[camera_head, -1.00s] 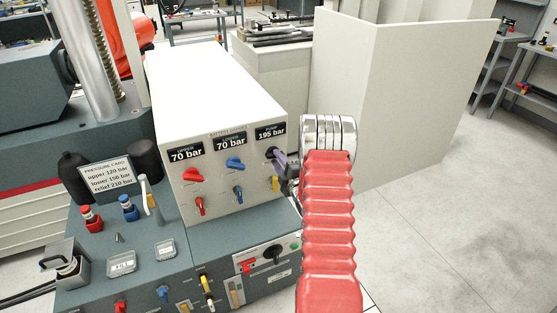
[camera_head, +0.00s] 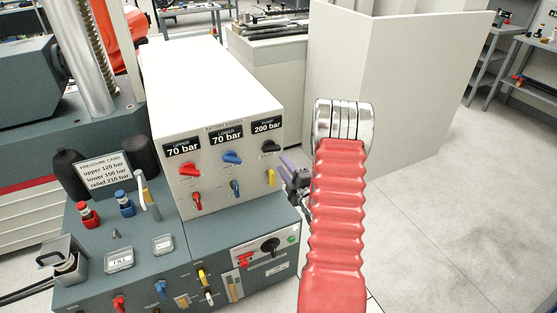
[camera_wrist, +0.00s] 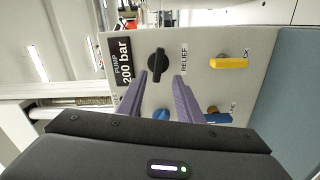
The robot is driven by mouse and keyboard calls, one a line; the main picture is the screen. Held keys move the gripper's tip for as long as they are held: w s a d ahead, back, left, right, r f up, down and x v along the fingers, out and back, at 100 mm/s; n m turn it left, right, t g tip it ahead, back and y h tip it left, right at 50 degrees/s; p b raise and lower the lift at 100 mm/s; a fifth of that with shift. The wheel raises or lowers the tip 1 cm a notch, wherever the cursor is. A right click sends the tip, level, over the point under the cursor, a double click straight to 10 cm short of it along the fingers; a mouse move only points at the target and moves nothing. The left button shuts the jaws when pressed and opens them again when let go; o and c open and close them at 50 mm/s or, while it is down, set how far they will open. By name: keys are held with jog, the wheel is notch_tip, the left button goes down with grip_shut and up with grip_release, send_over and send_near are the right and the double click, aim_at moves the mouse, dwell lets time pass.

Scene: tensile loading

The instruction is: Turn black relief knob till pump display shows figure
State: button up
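The black relief knob (camera_head: 268,146) is on the cream panel under the pump display (camera_head: 266,126), which reads 200 bar. In the wrist view the knob (camera_wrist: 158,63) lies just beyond the fingertips, beside the RELIEF label, and the display (camera_wrist: 126,62) also reads 200 bar. My gripper (camera_head: 288,167) stands off the panel to the right of the knob. Its two purple fingers (camera_wrist: 160,82) are apart with nothing between them. The pressure card (camera_head: 103,172) reads upper 120 bar, lower 150 bar, relief 210 bar.
Left of the knob are a blue knob (camera_head: 232,157) and a red knob (camera_head: 189,169), under displays reading 70 bar. Below the relief knob is a yellow lever (camera_head: 271,178). A pale partition (camera_head: 405,90) stands behind my arm. Open floor lies to the right.

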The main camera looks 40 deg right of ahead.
jog(key=v, duration=0.5)
jog(key=shift+s, duration=0.1)
dwell(0.5)
